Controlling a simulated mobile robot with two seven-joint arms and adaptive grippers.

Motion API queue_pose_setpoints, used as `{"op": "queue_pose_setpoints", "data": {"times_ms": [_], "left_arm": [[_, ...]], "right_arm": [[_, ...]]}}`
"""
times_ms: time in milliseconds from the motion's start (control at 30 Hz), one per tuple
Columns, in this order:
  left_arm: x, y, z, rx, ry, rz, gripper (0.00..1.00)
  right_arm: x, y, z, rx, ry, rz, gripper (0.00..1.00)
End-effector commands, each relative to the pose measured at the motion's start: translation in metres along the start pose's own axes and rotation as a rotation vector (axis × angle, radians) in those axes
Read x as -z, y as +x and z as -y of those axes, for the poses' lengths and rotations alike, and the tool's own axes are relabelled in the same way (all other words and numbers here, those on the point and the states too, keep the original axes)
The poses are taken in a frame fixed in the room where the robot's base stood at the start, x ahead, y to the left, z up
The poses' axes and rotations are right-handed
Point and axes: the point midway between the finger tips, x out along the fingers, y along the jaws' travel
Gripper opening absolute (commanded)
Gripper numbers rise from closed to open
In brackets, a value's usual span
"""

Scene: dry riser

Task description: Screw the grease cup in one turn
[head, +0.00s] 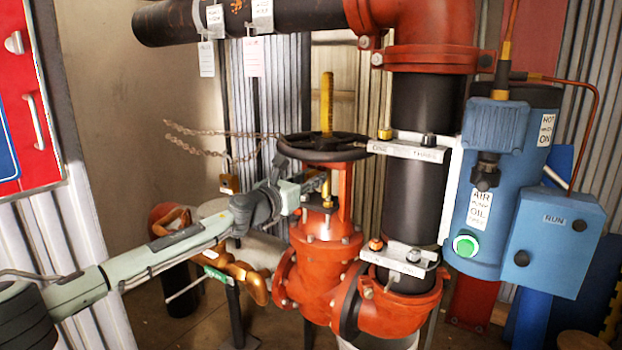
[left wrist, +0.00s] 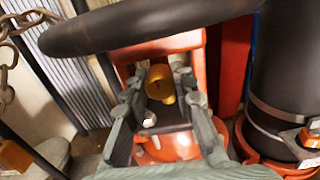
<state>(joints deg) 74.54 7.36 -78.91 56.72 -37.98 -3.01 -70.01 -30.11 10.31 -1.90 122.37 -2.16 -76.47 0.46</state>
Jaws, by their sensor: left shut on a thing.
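The brass grease cup (left wrist: 160,84) shows between the fingers of my left gripper (left wrist: 158,92) in the left wrist view. It sits in front of the red yoke of the valve, just below the black handwheel (head: 325,147). In the head view my left gripper (head: 314,184) reaches in from the left under the handwheel and is shut on the cup. A small brass part (head: 327,190) shows there at the fingertips, mostly hidden by them. The cup's thread and lower end are hidden. My right gripper is not in view.
The handwheel rim (left wrist: 130,28) passes close above my left gripper. A chain (head: 205,143) hangs behind it with a brass padlock (head: 229,184). A black riser pipe (head: 415,195) and a blue pump unit (head: 490,180) stand to the right. A bronze valve (head: 238,272) lies below my arm.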

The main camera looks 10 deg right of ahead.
Motion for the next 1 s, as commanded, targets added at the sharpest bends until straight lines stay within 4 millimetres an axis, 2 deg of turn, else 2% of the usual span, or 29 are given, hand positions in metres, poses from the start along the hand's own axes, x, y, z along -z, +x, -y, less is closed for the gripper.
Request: {"op": "queue_pose_setpoints", "data": {"times_ms": [233,267,400,767,867,1000], "left_arm": [[0.002,0.000,0.001,0.002,-0.001,-0.002,0.00],[0.002,0.000,0.001,0.002,-0.001,-0.002,0.28],[0.001,0.000,0.001,0.001,-0.001,-0.001,0.46],[-0.001,-0.003,0.000,0.000,0.000,0.001,0.46],[-0.001,-0.012,-0.001,0.000,0.002,0.000,0.46],[-0.001,-0.036,-0.001,0.001,0.002,0.000,0.46]], "right_arm": [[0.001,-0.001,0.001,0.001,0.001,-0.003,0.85],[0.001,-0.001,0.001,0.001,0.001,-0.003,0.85],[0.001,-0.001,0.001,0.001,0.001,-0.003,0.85],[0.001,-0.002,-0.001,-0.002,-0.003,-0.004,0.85],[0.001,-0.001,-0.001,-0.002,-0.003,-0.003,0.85],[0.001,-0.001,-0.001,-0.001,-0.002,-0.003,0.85]]}}
